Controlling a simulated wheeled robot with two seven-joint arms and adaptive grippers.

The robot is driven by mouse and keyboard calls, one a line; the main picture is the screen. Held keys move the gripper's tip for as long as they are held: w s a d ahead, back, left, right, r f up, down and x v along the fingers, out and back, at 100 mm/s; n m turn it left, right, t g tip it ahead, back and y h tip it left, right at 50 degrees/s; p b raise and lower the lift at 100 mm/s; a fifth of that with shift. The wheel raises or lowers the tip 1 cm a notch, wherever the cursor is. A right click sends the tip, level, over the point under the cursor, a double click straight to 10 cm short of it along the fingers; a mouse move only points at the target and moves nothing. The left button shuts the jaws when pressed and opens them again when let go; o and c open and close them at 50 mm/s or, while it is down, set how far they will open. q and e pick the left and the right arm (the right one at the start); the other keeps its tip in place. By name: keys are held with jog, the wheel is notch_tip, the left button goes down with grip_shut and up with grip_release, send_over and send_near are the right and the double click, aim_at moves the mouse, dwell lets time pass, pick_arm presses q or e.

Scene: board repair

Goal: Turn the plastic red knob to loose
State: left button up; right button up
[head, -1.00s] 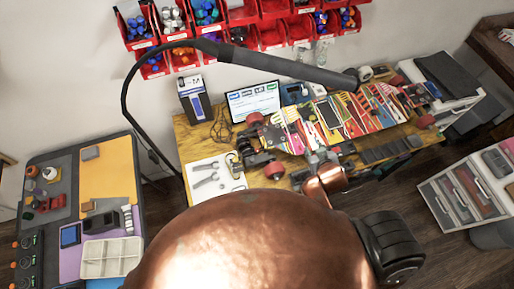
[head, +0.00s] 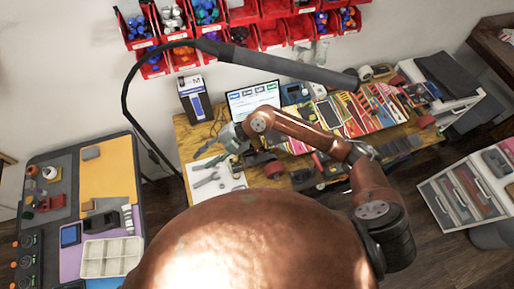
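A skateboard deck with a bright striped pattern (head: 368,110) lies upside down across the wooden workbench. A red wheel (head: 274,169) shows at its left end and another red wheel (head: 427,121) at its right end. I cannot make out the red knob; it is too small or hidden by my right arm. My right arm reaches from the lower right across the board. Its grey gripper (head: 233,139) is at the board's left end, above the bench. Its fingers are too small to tell open from shut. My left gripper is not in view.
A white sheet with grey tools (head: 215,178) lies at the bench's left. A monitor (head: 253,100) and a blue-white box (head: 194,100) stand behind. A black lamp arm (head: 270,65) arches over the bench. Red bins (head: 272,35) hang on the wall.

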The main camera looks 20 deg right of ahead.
jog(key=w+d+f+h, duration=0.4)
jog(key=d+f+h, duration=0.25)
jog(key=d, duration=0.45)
jog(key=m+h, duration=0.2)
jog(key=h, duration=0.2)
send_over(257, 150)
jog(key=shift+a+f, duration=0.2)
jog(key=shift+f, duration=0.65)
jog(key=f, duration=0.4)
jog(key=f+p, duration=0.1)
jog(key=f, duration=0.1)
jog(key=shift+d+f, duration=0.25)
jog(key=shift+f, duration=0.6)
jog(key=shift+c, duration=0.6)
grip_shut()
